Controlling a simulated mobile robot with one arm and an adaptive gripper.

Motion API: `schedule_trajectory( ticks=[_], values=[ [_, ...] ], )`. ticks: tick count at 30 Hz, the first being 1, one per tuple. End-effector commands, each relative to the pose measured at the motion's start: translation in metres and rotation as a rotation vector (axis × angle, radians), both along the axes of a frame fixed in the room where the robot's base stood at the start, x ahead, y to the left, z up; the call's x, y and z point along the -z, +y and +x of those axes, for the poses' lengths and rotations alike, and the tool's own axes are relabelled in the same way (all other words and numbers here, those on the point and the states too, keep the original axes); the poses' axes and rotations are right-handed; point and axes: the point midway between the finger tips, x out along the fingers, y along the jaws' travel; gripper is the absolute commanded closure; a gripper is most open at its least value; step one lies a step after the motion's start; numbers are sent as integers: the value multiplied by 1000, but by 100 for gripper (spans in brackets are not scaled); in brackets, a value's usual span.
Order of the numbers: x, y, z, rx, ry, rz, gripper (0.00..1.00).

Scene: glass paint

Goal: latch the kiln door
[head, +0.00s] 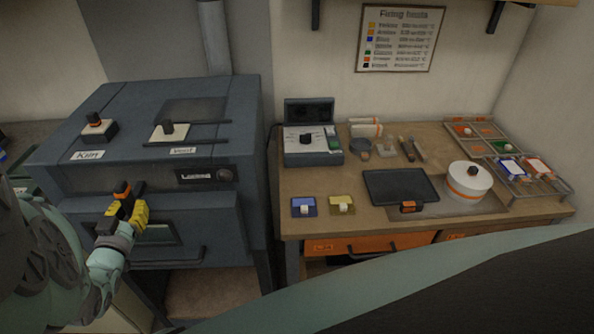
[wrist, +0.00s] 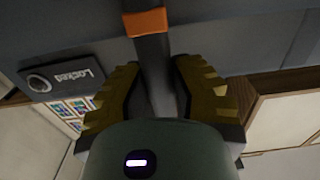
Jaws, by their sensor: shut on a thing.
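The kiln (head: 240,110) is a blue-grey box at the left in the head view. Its front door (head: 215,220) looks closed, with a small window and a bar handle (head: 175,262). A dark latch lever with an orange band (head: 122,188) is on the kiln front; in the wrist view the lever (wrist: 148,50) runs between the yellow fingers. My gripper (head: 133,208) is shut on this lever, and its fingers (wrist: 155,92) hide part of it. A "Locked" plate (head: 196,176) with a round dark lamp (head: 225,177) sits right of the lever.
A wooden workbench (head: 360,222) to the right bears a grey device (head: 312,145), a dark tray (head: 400,186), a white round pot (head: 469,183) and racks. A gap separates kiln and bench.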

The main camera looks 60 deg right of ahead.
Motion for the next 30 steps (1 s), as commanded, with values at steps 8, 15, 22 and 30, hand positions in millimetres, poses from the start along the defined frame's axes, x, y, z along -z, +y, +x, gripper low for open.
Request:
schedule_trajectory(
  ticks=[8, 15, 22, 30],
  values=[
    [2, 0, 0, -3, 31, -17, 100],
    [2, 1, 0, -3, 32, -17, 100],
    [1, 0, 0, -3, 31, -18, 59],
    [0, 0, 0, -2, 28, -19, 45]
  ],
)
